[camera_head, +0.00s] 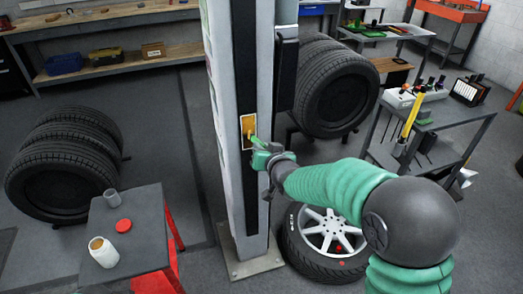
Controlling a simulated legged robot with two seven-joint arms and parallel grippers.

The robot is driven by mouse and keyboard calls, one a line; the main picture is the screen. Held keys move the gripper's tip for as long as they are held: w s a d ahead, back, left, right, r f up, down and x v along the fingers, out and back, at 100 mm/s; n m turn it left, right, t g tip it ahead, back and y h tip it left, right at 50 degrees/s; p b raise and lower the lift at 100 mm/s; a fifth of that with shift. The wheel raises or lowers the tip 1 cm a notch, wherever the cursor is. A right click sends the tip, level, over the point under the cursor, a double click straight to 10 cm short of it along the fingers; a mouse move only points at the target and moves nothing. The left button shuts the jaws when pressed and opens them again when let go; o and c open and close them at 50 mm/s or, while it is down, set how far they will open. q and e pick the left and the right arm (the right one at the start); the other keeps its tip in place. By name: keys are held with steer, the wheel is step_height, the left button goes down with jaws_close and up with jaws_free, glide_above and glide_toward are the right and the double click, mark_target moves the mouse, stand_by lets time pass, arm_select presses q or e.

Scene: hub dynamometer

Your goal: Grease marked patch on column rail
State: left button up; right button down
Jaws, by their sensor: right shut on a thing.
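The marked patch (248,121) is a small yellow-orange rectangle on the upright grey column (234,60). My right gripper (262,156) is just below and right of the patch, shut on a slim green tool (255,142) that looks like a brush. The tool's tip overlaps the lower part of the patch, where an orange-brown smear or bristle end shows. I cannot tell whether it touches. An open white jar (104,254) with brown contents stands on the small table, with a red lid (124,226) beside it. My left gripper is out of view.
Stacked tyres (62,165) stand at left and a tyre (337,85) behind the column. A wheel (325,243) lies by its base. A cluttered cart (440,125) is at right.

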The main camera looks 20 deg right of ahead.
steer(key=shift+r, duration=0.3)
step_height(320, 180, down, 8)
steer(key=b, duration=0.6)
steer(key=shift+r+b, duration=0.2)
steer(key=shift+b, duration=0.1)
steer(key=shift+s+d+b, duration=0.1)
steer(key=shift+s+b, duration=0.2)
steer(key=shift+s, duration=2.65)
